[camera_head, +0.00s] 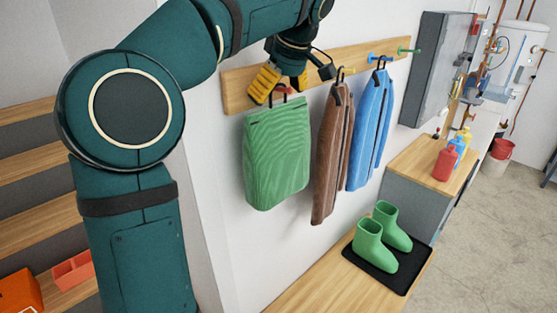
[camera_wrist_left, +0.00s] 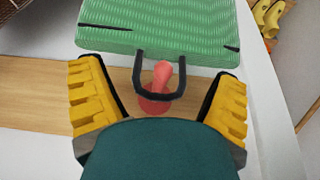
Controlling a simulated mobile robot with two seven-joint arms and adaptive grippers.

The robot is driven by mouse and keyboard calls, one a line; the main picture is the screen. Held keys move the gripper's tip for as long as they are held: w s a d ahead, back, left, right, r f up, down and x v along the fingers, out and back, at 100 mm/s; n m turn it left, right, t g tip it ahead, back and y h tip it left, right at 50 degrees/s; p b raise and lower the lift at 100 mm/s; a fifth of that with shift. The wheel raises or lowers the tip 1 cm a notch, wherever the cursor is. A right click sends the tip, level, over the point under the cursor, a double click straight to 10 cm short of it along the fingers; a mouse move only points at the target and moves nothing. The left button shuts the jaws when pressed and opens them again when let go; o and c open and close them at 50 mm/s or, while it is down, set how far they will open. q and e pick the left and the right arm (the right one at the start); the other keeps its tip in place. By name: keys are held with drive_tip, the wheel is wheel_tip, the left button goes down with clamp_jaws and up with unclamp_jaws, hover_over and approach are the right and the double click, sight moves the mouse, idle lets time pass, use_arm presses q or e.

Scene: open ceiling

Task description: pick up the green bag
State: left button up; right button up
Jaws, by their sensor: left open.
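The green bag (camera_head: 276,152) hangs on the wall rack by a dark handle loop over a red peg (camera_head: 283,89). In the left wrist view the green bag (camera_wrist_left: 160,32) is at the top, with its black handle (camera_wrist_left: 160,95) looped around the red peg (camera_wrist_left: 158,85). My left gripper (camera_head: 279,84) is at the rack by the handle. Its yellow fingers are open, one on each side of the handle and peg in the left wrist view (camera_wrist_left: 160,100), with a gap on both sides. My right gripper is not in view.
A brown garment (camera_head: 328,155) and a blue garment (camera_head: 371,128) hang to the right on the wooden rack (camera_head: 237,94). Green boots (camera_head: 369,245) stand on a black tray (camera_head: 392,281) on the bench below. A grey wall box (camera_head: 437,68) is further right.

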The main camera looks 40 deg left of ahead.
use_arm(q)
drive_tip(key=c, duration=1.5)
drive_tip(key=shift+r, duration=0.1)
